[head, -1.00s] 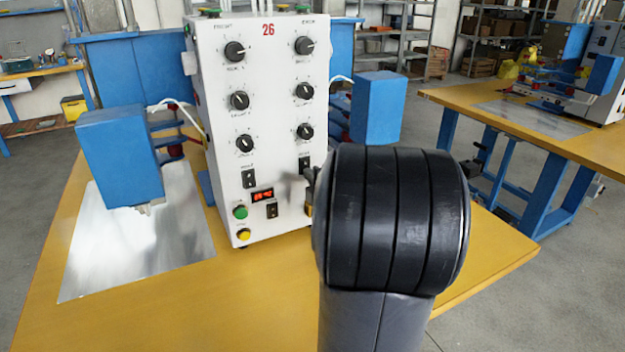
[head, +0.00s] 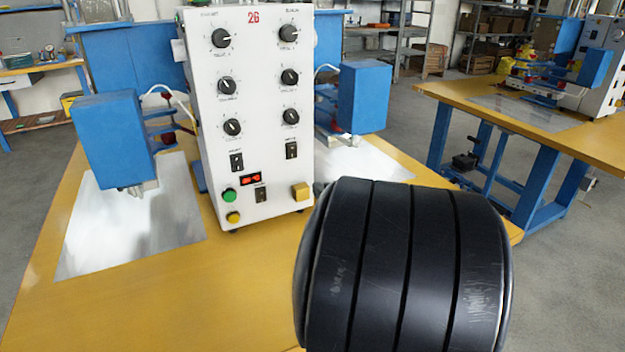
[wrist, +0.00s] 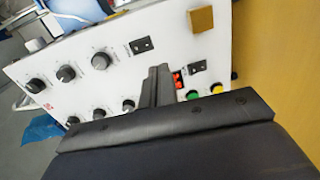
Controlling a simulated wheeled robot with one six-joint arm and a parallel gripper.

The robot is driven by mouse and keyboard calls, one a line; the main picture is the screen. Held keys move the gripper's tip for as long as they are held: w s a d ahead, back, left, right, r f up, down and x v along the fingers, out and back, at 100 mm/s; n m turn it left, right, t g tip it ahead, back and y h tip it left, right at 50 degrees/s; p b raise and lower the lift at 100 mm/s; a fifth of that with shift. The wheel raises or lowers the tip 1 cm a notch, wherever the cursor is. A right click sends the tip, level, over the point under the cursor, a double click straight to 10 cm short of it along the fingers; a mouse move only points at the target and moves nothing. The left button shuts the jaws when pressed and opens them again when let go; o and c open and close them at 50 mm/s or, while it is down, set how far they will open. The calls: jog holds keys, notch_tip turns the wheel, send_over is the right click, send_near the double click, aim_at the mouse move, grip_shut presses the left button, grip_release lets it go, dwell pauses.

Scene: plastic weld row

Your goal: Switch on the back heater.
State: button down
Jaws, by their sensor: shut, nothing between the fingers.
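The white heater control box (head: 250,120), marked 26, stands upright on the yellow table. Its front has two columns of black knobs with a dark rocker switch below each: the left switch (head: 237,162) and the right switch (head: 291,150). The right switch also shows in the wrist view (wrist: 141,45); the labels are too blurred to read, and I cannot tell either switch's position. My gripper (wrist: 160,70) is shut and empty in front of the panel, appearing below the right switch in the wrist view. It covers the left switch there. In the head view my wrist hides it.
Low on the panel are a red display (head: 250,178), a third switch (head: 261,194), green (head: 228,195) and yellow (head: 233,217) buttons, and a yellow block (head: 300,191). Blue press heads flank the box at left (head: 115,140) and right (head: 364,96). The table front is clear.

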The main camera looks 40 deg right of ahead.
jog(key=shift+s+a+f, duration=0.1)
jog(key=shift+s+a, duration=0.05)
jog(key=shift+s, duration=0.3)
jog(key=shift+s+a+f, duration=0.1)
jog(key=shift+s, duration=0.35)
jog(key=shift+w, duration=0.1)
